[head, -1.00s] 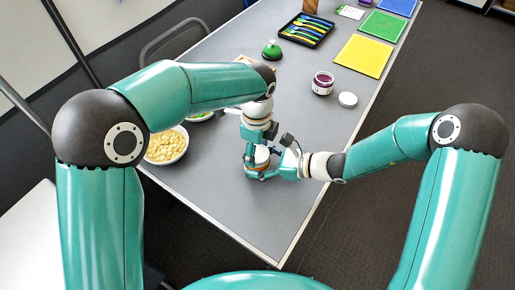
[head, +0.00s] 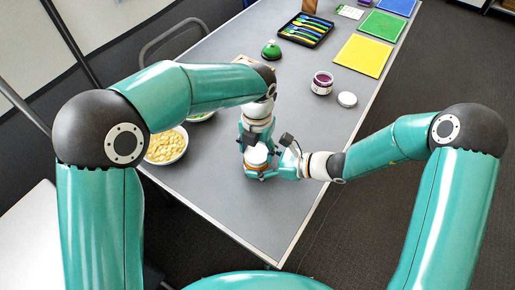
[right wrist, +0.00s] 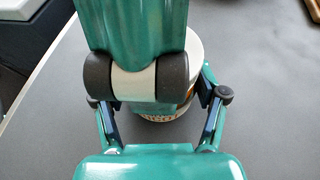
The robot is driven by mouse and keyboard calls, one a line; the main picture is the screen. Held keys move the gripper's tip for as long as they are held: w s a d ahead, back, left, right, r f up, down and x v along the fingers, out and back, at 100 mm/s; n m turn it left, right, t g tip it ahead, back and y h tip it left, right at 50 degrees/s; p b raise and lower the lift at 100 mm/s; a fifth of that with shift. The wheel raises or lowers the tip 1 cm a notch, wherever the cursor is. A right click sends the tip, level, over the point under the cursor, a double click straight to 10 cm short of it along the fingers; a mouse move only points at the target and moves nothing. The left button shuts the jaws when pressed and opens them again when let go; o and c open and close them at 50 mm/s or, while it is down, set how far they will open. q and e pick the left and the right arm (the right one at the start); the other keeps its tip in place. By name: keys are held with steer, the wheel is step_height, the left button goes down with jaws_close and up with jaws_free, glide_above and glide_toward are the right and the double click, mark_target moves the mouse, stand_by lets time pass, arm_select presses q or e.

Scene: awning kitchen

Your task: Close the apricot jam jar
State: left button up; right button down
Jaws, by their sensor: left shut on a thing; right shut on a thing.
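The apricot jam jar (head: 253,173) stands upright near the front of the grey table, with a little orange showing under its white lid (head: 257,157). The lid sits over the jar's mouth; whether it is fully seated I cannot tell. My left gripper (head: 256,148) comes from above and is shut on the lid, its fingertips partly hidden. My right gripper (head: 262,175) comes from the right, low, and is shut around the jar body. In the right wrist view the jar (right wrist: 160,113) is between my right fingers, mostly hidden behind my left gripper (right wrist: 178,75).
A purple jam jar (head: 322,83) stands farther back, with a loose white lid (head: 347,99) beside it. A bowl of pale yellow food (head: 166,147) is at the left edge. A green-topped object (head: 271,50), a cutlery tray (head: 307,30) and a yellow mat (head: 363,56) lie beyond.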

arm_select(q)
steer(key=o, duration=0.7)
steer(key=shift+o, duration=0.2)
steer(key=shift+r, duration=0.1)
steer(key=shift+r, duration=2.25)
steer(key=shift+d, duration=0.1)
steer(key=shift+c, duration=0.4)
